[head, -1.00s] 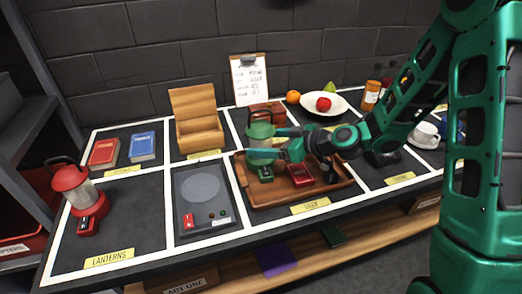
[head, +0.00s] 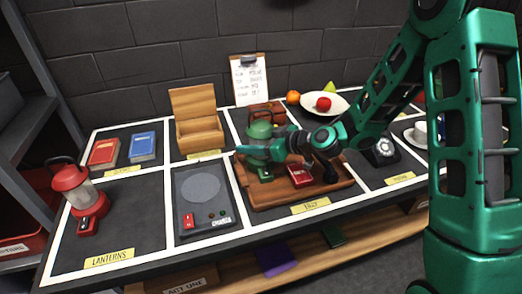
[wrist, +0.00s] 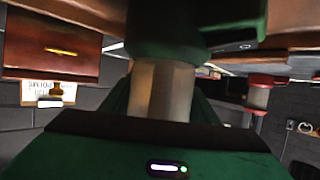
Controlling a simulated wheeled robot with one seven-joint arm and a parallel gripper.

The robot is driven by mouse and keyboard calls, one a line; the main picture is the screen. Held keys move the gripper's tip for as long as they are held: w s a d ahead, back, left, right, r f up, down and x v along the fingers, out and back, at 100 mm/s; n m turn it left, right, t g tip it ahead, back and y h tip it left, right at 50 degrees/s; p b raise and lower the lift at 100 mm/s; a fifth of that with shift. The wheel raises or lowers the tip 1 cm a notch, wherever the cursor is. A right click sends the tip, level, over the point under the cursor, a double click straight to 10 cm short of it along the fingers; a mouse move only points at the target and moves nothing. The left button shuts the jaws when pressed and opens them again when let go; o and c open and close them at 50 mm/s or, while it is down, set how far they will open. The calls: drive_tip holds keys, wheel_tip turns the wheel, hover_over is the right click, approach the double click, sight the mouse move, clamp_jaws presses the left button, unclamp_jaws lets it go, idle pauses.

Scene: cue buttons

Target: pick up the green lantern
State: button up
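The green lantern (head: 259,130) stands upright on the brown tray, with its green cap and base showing. My gripper (head: 262,151) reaches in from the right at the height of its glass. The near finger crosses in front of the lantern, and the far finger is mostly hidden behind it. The fingers look apart, with no clear grip on the lantern. In the upside-down wrist view the lantern's pale glass (wrist: 160,90) is close ahead at the middle, with its green base (wrist: 195,30) above.
The tray (head: 330,190) also holds a red item (head: 299,175) and a dark item beside my gripper. A brown box (head: 267,113) stands behind the lantern. A red lantern (head: 75,190) is at the far left. A grey scale-like device (head: 203,195) lies left of the tray.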

sight(250, 131)
drive_tip(key=shift+r, duration=0.1)
drive_tip(key=shift+r, duration=0.45)
drive_tip(key=r, duration=0.3)
drive_tip(key=shift+s+a+r, duration=0.15)
drive_tip(key=shift+s+r, duration=0.05)
drive_tip(key=shift+r, duration=0.15)
drive_tip(key=s+a+r, duration=0.1)
drive_tip(key=s+r, duration=0.1)
drive_tip(key=s, duration=0.1)
drive_tip(key=s+a+r, duration=0.2)
drive_tip(key=s, duration=0.1)
drive_tip(key=s+a+r, duration=0.1)
drive_tip(key=s+r, duration=0.1)
drive_tip(key=s, duration=0.2)
drive_tip(key=shift+a+r, duration=0.15)
drive_tip(key=shift+a, duration=0.1)
drive_tip(key=shift+d, duration=0.1)
